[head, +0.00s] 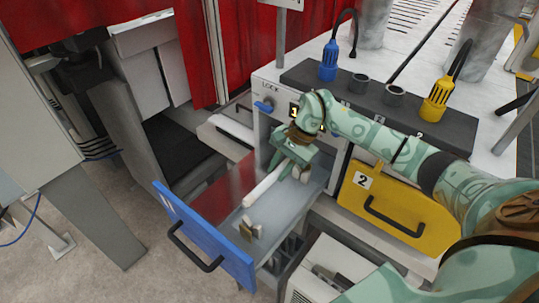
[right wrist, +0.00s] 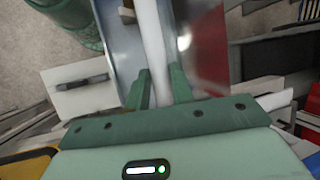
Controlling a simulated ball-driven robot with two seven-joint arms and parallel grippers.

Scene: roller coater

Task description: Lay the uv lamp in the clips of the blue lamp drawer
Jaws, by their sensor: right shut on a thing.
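The blue lamp drawer (head: 205,235) is pulled out, with its metal tray open to view. A small tan clip (head: 250,228) stands on the tray near the blue front. The uv lamp, a slim white tube (head: 262,188), slants over the tray, its near end short of that clip. My right gripper (head: 288,163) is shut on the lamp near its far part. In the right wrist view the tube (right wrist: 154,45) runs between both fingers (right wrist: 159,88). Whether the lamp touches the tray, I cannot tell. Another clip is hidden or too small to see. My left gripper is out of view.
A yellow drawer front (head: 390,205) marked 2 is right of the blue one. Above are a dark connector panel (head: 375,107), a blue plug (head: 328,68) and a yellow plug (head: 437,100). A red curtain (head: 190,60) hangs behind.

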